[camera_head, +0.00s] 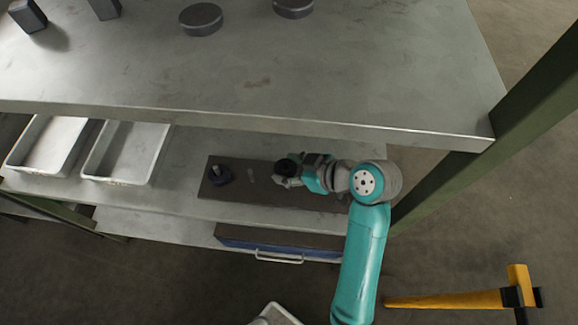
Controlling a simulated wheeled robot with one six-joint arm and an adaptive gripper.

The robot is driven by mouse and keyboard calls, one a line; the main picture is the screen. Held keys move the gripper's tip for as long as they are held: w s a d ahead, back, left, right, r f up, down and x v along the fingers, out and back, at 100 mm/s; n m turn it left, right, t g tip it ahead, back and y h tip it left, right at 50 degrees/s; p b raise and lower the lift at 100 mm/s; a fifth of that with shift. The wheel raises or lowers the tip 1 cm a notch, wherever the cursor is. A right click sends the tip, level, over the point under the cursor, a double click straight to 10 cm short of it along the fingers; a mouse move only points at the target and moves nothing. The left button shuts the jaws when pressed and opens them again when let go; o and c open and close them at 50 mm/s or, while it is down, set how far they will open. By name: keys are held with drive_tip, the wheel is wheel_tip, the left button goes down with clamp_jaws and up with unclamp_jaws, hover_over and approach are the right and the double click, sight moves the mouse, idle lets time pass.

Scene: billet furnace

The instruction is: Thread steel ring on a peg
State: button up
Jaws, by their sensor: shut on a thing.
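A dark flat board (240,194) lies on the shelf below the tabletop.
The grey tabletop (260,80) overhangs the shelf close behind my arm. Two white trays (88,172) sit on the shelf at left. Dark discs (201,19) and blocks stand on top. A green post (480,130) rises at right; a yellow-handled hammer (450,299) lies lower right.

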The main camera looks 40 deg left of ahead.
drive_tip(key=shift+f, duration=0.85)
drive_tip(key=o, duration=1.6)
drive_tip(key=shift+f, duration=0.1)
wheel_tip(320, 180, up, 10)
drive_tip(key=shift+r, duration=0.1)
